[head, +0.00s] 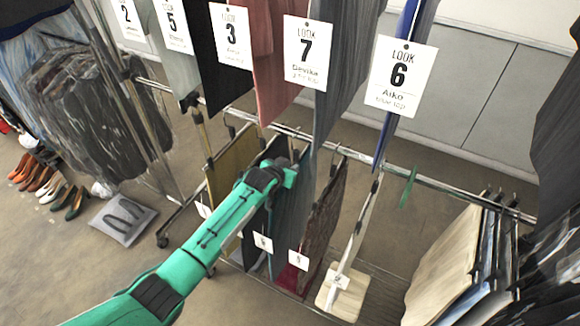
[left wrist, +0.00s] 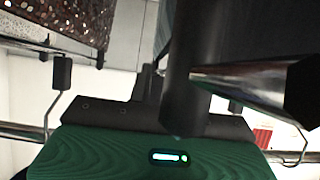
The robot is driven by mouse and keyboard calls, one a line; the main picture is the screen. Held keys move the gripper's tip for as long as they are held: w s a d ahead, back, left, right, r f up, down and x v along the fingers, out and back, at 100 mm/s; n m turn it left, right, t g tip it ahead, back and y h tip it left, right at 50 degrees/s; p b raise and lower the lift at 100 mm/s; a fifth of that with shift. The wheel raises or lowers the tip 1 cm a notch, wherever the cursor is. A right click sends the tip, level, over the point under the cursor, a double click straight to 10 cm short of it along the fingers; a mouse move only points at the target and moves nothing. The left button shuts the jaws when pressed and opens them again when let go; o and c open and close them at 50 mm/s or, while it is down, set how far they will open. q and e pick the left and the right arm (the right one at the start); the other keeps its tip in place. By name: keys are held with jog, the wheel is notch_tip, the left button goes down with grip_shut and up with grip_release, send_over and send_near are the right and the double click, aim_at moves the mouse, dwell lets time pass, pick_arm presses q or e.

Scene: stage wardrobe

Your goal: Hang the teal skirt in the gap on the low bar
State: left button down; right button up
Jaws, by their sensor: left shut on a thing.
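My left gripper (head: 290,168) reaches in at the low bar (head: 440,185) in the head view, shut at the top of what appears to be the teal skirt (head: 280,225). The skirt hangs down beside and partly behind my green arm, between a dark garment with a white tag and a dark red-brown one. In the left wrist view, dark gripper parts (left wrist: 175,95) are close up, with dark cloth (left wrist: 245,35) above, probably the skirt. The fingertips and the hanger's hook are hidden, so I cannot tell whether the hook touches the bar. My right gripper is out of view.
A sparkly brown garment (left wrist: 65,25) hangs close by in the left wrist view. An upper row carries garments with LOOK cards (head: 400,75). Pale and dark garments (head: 450,255) crowd the low bar's right end. A bare stretch with a green marker (head: 408,187) lies left of them.

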pick_arm(q)
jog(key=shift+f, duration=0.15)
jog(key=c, duration=1.2)
grip_release()
jog(key=shift+s+a, duration=0.1)
jog(key=b+v, duration=0.3)
jog(key=v, duration=0.9)
jog(key=shift+v, duration=0.8)
